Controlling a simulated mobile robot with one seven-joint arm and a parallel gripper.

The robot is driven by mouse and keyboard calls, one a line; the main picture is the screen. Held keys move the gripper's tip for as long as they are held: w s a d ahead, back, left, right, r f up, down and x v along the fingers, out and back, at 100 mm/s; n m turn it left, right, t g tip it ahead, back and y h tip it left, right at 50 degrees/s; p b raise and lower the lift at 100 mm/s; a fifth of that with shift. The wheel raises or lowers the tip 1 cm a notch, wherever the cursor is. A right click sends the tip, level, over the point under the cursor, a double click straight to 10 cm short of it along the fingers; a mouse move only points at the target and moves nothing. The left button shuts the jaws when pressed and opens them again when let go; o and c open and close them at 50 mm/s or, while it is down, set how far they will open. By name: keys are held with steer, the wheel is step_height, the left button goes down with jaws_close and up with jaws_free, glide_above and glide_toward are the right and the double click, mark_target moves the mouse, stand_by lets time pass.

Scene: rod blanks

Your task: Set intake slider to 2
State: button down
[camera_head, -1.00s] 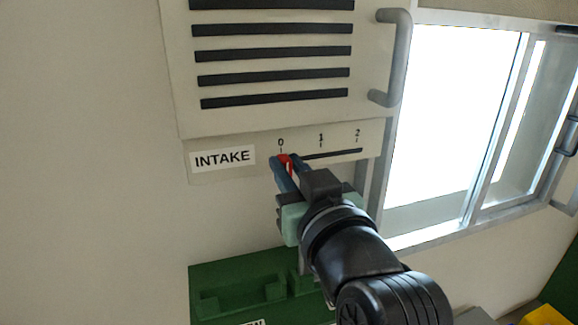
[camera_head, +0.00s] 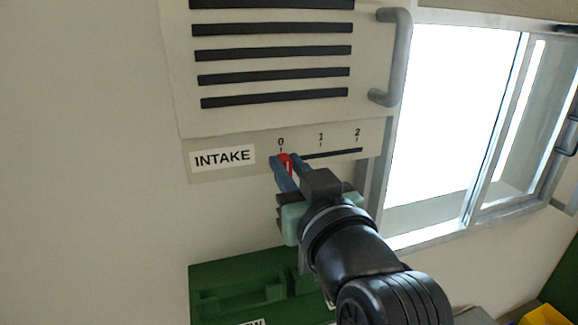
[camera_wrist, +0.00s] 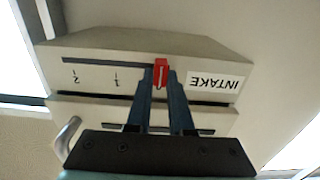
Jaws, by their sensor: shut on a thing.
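The intake slider has a red knob (camera_head: 286,163) at the left end of a dark slot (camera_head: 335,153), just under the 0 mark. The marks 1 and 2 lie to the right along the slot. The INTAKE label (camera_head: 222,158) is left of the knob. My gripper (camera_head: 287,165) is shut on the red knob, with a blue finger on each side. The wrist view shows the scene upside down, with the red knob (camera_wrist: 160,75) between the fingertips and the INTAKE label (camera_wrist: 214,81) on the right.
A slotted vent panel (camera_head: 270,110) with a grey handle (camera_head: 401,55) is above the slider strip. A bright window (camera_head: 450,110) is at the right. A green holder (camera_head: 225,285) is below. The slot right of the knob is clear.

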mark_target(359, 146)
stand_by(0.4)
steer(key=w+d+b, duration=0.1)
steer(key=d, duration=0.2)
steer(key=w+d+b, duration=0.1)
steer(key=d, duration=0.3)
steer(key=w+d+b, duration=0.1)
steer(key=d, duration=0.3)
steer(key=shift+w+d+f, duration=0.1)
steer(key=shift+w, duration=0.15)
steer(key=shift+d+r+b, duration=0.2)
steer(key=shift+d+b, duration=0.1)
steer(key=c, duration=0.8)
jaws_free()
steer(key=shift+w+d+f, duration=0.1)
steer(key=shift+w+d, duration=0.05)
